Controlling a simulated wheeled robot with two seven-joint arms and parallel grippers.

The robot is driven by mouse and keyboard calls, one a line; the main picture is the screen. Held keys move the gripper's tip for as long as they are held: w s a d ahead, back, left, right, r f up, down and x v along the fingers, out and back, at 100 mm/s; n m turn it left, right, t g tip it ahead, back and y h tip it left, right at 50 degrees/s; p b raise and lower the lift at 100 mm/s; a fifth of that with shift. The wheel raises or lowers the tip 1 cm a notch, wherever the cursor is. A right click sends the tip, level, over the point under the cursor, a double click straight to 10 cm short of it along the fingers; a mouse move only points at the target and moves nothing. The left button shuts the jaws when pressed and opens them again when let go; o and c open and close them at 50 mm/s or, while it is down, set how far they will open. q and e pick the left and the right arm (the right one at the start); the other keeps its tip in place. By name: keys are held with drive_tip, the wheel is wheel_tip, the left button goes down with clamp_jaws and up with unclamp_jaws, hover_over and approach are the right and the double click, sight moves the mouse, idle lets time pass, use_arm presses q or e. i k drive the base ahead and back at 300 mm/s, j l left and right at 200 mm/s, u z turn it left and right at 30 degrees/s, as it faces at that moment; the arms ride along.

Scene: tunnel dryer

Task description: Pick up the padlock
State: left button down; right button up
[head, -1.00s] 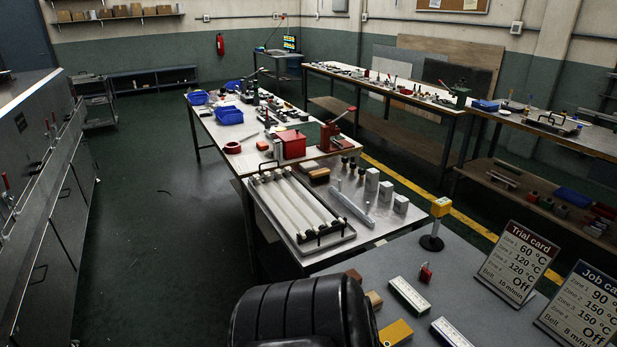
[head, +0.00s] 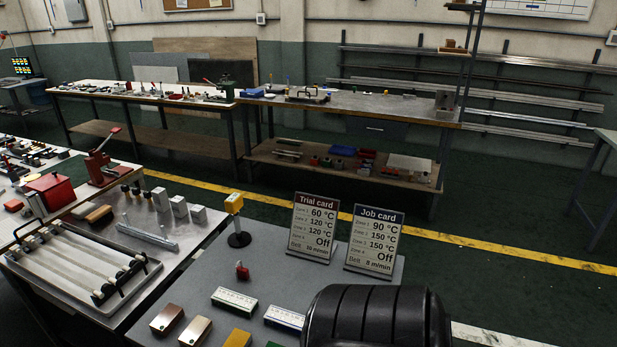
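The padlock (head: 242,270) is small and red with a dark shackle on top. It stands on the grey table (head: 272,258) in front of me, between the yellow-topped post and the white labelled blocks. Nothing touches it and it is in full view. Neither of my grippers is in view.
A yellow-topped post (head: 236,220) stands behind the padlock. Trial card (head: 313,226) and Job card (head: 375,241) stand to its right. A black ribbed shape hides the table's near right part.

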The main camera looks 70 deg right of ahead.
sight(241, 273)
drive_tip(key=z, duration=1.75)
